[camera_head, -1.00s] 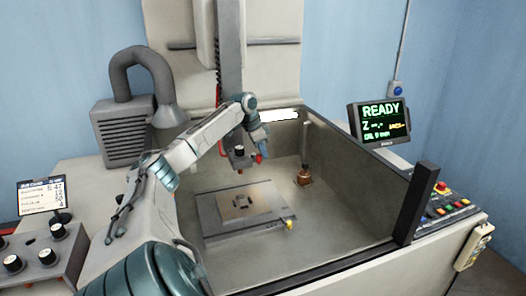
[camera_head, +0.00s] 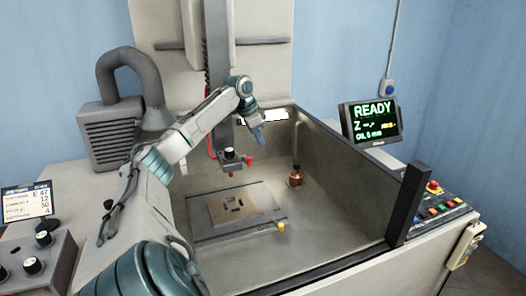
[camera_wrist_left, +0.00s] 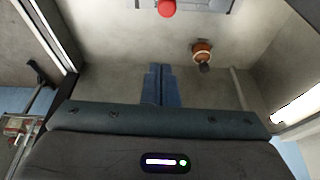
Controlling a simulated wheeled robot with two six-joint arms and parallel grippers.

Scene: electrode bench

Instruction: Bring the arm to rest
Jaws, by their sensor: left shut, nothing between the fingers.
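My left arm reaches in from the lower left of the head view and bends over the machine tank. My left gripper (camera_head: 261,141) hangs above the tank, close to the machine's vertical column. In the left wrist view its two blue fingers (camera_wrist_left: 160,84) are together with nothing between them. My right gripper is not in either view.
The tank holds a flat plate (camera_head: 236,230) with dark slots and a copper-coloured fitting (camera_head: 295,179) on its floor. A spindle head with a red knob (camera_head: 249,160) hangs near the gripper. The tank's front wall (camera_head: 330,265), a READY screen (camera_head: 370,122) and a button panel (camera_head: 436,212) surround it.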

